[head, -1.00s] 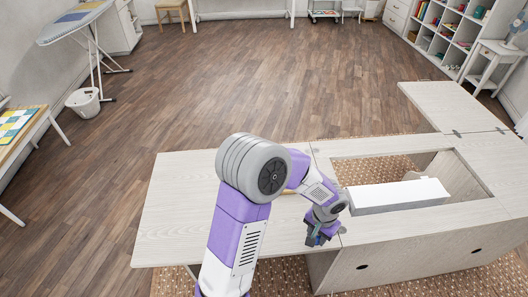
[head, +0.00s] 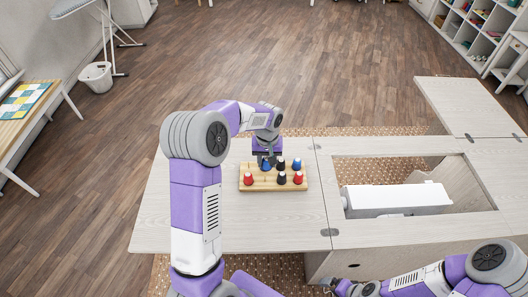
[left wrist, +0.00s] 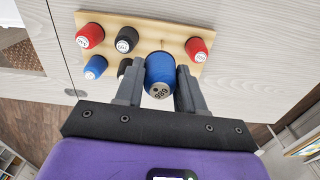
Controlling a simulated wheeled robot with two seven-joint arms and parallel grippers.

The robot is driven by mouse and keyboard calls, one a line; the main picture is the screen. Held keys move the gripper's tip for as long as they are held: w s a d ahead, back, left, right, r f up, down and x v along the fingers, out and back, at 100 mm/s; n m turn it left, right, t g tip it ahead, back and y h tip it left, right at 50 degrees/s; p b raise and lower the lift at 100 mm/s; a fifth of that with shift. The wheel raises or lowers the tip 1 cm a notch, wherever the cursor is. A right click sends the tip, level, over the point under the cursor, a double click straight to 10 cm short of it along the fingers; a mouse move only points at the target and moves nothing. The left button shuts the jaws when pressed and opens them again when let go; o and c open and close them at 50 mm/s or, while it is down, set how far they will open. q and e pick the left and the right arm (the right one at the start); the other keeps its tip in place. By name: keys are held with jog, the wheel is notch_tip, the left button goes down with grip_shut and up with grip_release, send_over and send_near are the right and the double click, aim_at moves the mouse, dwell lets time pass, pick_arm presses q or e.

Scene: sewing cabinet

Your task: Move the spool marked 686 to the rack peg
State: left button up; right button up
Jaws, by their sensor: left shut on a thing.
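A blue spool (left wrist: 159,68) is between the fingers of my left gripper (left wrist: 160,92), which is shut on it. The mark on its end looks like 686, seen turned around. In the head view my left gripper (head: 267,158) holds the blue spool (head: 266,166) at the rack's back row; I cannot tell whether it is seated on a peg. The wooden rack (head: 248,185) bears red, black and blue spools. A front-row gap with a thin peg (head: 265,180) shows between the left red spool and a black one. My right gripper (head: 330,286) is small at the bottom edge, its jaws unclear.
A red spool (head: 248,179) stands at the rack's left, and another blue spool (head: 297,164) at its back right. A white machine (head: 400,198) sits in the cabinet opening to the right. The pale tabletop (head: 180,205) left of the rack is bare.

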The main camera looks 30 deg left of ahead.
pick_arm(q)
jog(key=shift+w+a+r, duration=0.15)
jog(key=shift+a+r, duration=0.05)
jog(key=shift+a, duration=0.3)
jog(key=shift+f, duration=0.15)
notch_tip(320, 180, down, 5)
jog(key=b, duration=0.4)
jog(key=shift+w+r, duration=0.1)
jog(key=shift+r, duration=0.15)
jog(key=shift+f, duration=0.15)
jog(key=shift+f+b, duration=0.35)
jog(key=shift+f, duration=0.2)
jog(key=shift+f+b, duration=0.95)
jog(key=shift+f, duration=0.6)
